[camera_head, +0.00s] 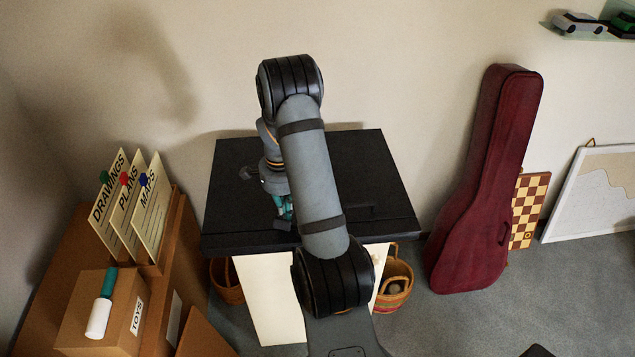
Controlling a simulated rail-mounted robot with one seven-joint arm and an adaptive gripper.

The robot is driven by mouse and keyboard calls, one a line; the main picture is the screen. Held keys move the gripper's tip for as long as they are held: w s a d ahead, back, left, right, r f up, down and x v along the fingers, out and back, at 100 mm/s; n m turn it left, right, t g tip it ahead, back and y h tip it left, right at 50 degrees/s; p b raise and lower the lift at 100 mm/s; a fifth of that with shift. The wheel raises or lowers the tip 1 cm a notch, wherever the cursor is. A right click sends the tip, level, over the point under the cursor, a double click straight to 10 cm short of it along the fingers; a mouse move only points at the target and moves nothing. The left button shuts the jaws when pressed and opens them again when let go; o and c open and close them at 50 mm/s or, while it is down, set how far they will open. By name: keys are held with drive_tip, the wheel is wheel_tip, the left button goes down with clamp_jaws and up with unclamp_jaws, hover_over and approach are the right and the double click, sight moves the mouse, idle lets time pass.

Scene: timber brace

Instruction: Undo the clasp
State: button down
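No clasp can be made out for certain in the head view. A black flat-topped piece (378,165) on a white cabinet (268,295) stands against the wall in the middle. My gripper (283,220), with teal and dark parts, points down over the front left of the black top. My own arm hides its right side and part of the top behind it. I cannot tell whether the fingers are open or shut, or whether they touch anything. A thin rectangular outline (360,213) shows near the front edge of the top, right of my arm.
A maroon guitar case (490,180) leans on the wall at right, beside a checkered board (527,210). Woven baskets (397,283) stand by the cabinet. At left are upright folders (128,205) and a cardboard box (95,325) with a teal-and-white cylinder (101,305) on it.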

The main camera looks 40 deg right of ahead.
drive_tip(key=shift+a, duration=0.2)
drive_tip(key=shift+s+a+b, duration=0.1)
drive_tip(key=shift+a+b, duration=0.35)
drive_tip(key=shift+s+a, duration=0.1)
drive_tip(key=shift+a, duration=0.05)
idle(0.4)
drive_tip(key=shift+s+a+b, duration=0.1)
drive_tip(key=shift+a+b, duration=0.2)
drive_tip(key=shift+b, duration=0.05)
drive_tip(key=shift+w+d, duration=0.45)
drive_tip(key=shift+w, duration=0.05)
wheel_tip(320, 180, up, 8)
drive_tip(key=p, duration=0.6)
